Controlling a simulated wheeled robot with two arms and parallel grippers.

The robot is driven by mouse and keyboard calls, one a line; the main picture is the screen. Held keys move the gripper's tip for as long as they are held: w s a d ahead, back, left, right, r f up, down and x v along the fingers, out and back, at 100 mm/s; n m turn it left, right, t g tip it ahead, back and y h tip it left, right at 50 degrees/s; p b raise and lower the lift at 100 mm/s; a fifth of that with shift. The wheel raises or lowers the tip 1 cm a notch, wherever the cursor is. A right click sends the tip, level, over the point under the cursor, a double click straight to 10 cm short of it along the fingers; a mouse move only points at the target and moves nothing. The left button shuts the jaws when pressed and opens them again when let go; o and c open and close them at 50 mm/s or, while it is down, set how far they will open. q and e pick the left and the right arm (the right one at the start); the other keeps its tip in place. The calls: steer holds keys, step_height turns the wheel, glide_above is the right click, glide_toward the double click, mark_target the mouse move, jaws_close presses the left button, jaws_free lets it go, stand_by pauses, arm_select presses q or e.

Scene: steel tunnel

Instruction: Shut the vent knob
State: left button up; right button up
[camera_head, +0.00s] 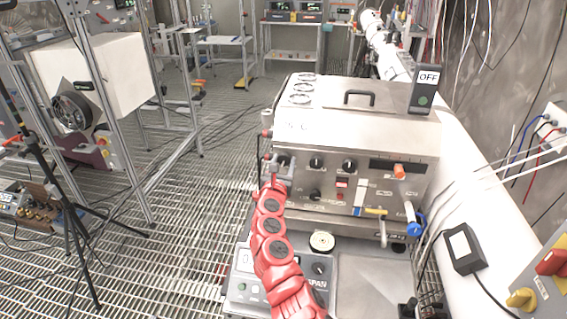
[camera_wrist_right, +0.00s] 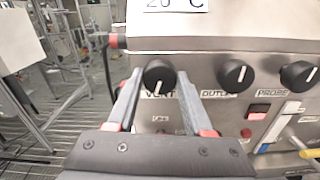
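The vent knob (camera_wrist_right: 159,76) is a round black knob with a white pointer line, above a "VENT" label on the steel front panel. The pointer looks close to upright, slightly tilted. My right gripper (camera_wrist_right: 159,92) has one finger on each side of the knob, with small gaps visible, so it looks open around it. In the head view my red right arm reaches up to the panel's left end, where my right gripper (camera_head: 280,172) partly hides the vent knob (camera_head: 283,160). My left gripper is not in view.
The outlet knob (camera_wrist_right: 235,74) and probe knob (camera_wrist_right: 299,75) sit to the right on the panel. A red switch (camera_wrist_right: 257,113) is below them. The steel machine (camera_head: 350,125) carries an "OFF" display (camera_head: 425,88). A black box (camera_head: 463,250) lies on the right-hand white surface.

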jaws_close()
steer(key=shift+m, duration=0.3)
steer(key=m+b, duration=0.2)
steer(key=m, duration=0.2)
steer(key=shift+f+b, duration=0.15)
steer(key=shift+b, duration=0.2)
steer(key=m+b, duration=0.2)
steer(key=m, duration=0.2)
steer(key=shift+b, duration=0.4)
steer(key=m+b, duration=0.9)
steer(key=b, duration=0.1)
steer(key=shift+f, duration=0.2)
steer(key=m+b, duration=1)
steer(key=b, duration=0.3)
steer(key=shift+m, duration=0.4)
steer(key=shift+r+m+b, duration=0.15)
steer(key=shift+m+b, duration=1.35)
steer(key=shift+m, duration=0.6)
